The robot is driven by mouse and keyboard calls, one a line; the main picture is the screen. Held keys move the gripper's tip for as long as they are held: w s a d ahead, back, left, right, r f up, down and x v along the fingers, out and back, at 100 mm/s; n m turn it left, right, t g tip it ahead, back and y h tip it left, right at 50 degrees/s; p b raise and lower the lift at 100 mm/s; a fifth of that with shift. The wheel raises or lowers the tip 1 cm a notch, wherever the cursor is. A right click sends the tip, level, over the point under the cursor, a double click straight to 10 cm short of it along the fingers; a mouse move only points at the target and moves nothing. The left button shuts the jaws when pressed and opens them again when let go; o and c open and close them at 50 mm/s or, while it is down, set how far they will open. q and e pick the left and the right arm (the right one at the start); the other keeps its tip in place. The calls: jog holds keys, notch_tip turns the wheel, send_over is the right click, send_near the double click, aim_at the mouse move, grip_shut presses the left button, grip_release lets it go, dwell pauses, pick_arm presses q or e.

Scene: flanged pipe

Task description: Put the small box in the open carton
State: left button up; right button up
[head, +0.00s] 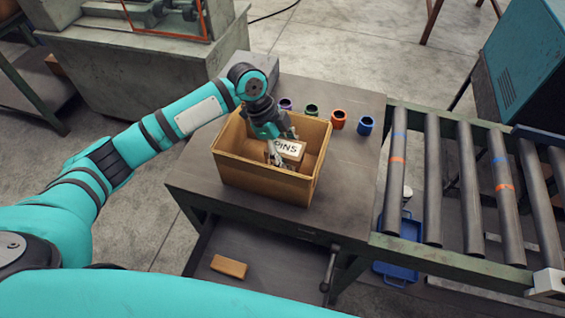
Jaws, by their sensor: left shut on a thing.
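The open carton (262,184) is a brown cardboard box standing on the dark workbench. The small box (289,149) is light-coloured with dark lettering that reads "PINS". It is within the carton's opening as seen from above; I cannot tell whether it touches the carton's floor. My left gripper (277,150) reaches down into the carton from the upper left and is shut on the small box. Its fingertips are partly hidden by the box. My right gripper is not in view.
Several small coloured cups, including an orange one (338,119) and a blue one (365,125), stand behind the carton. A roller conveyor (433,180) adjoins the bench at right. A brown block (229,266) lies on the lower shelf. The bench left and right of the carton is clear.

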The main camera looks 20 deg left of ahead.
pick_arm(q)
jog(key=shift+f, duration=1.2)
notch_tip(320, 180, down, 3)
jog(key=shift+p, duration=0.6)
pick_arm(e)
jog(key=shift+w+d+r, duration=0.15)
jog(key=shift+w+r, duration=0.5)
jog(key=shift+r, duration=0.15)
pick_arm(q)
jog(key=shift+f, duration=0.1)
jog(key=shift+f, duration=0.1)
jog(key=o, duration=1.5)
jog(key=shift+c, duration=0.2)
